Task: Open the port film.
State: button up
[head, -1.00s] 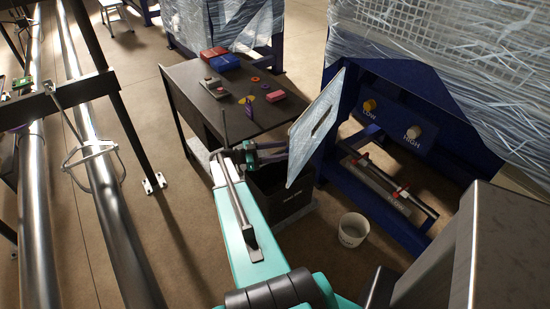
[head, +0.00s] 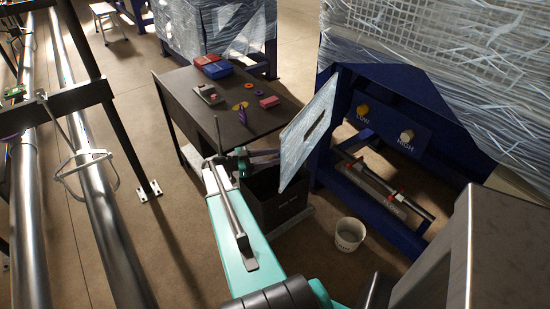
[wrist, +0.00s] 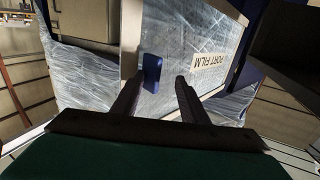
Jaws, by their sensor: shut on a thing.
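The port film (head: 308,130) is a pale, cloudy wrapped panel with a dark slot. In the head view it stands out at an angle from the left side of the blue frame.
The blue frame (head: 420,95) has LOW (head: 362,109) and HIGH (head: 407,135) knobs. A white bucket (head: 350,234) stands on the floor below. A dark table (head: 205,105) with small parts is behind my arm, a black bin (head: 275,205) below the panel. Pipes (head: 85,160) run at left.

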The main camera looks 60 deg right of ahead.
jog(key=b+v, duration=0.3)
jog(key=v, duration=0.9)
jog(key=shift+a, duration=0.3)
jog(key=shift+w, duration=0.15)
